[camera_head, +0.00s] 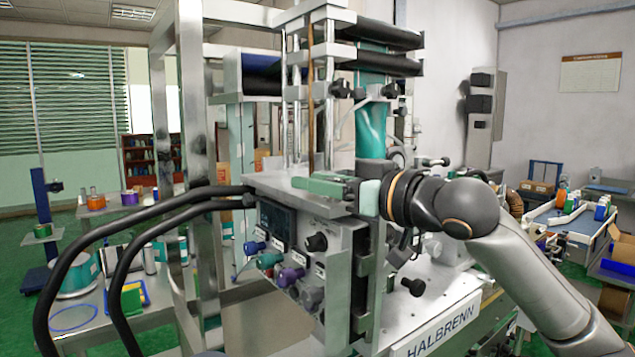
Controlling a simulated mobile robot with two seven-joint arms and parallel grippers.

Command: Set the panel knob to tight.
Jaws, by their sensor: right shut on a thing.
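The control panel (334,262) is the grey front of the machine's box, with a dark screen (274,221) at its upper left. A black knob (316,242) sits right of the screen. Blue (254,247), green (268,260), purple (289,277) and grey (311,297) knobs run below. The labels are too small to read, so I cannot tell which setting is selected. My left gripper is not in view.
Two thick black hoses (140,215) curve out left of the box. Steel posts (193,120) and a roller assembly (372,60) rise behind it. A white machine bed (440,305) marked HALBRENN lies at the lower right. Open space lies in front of the panel.

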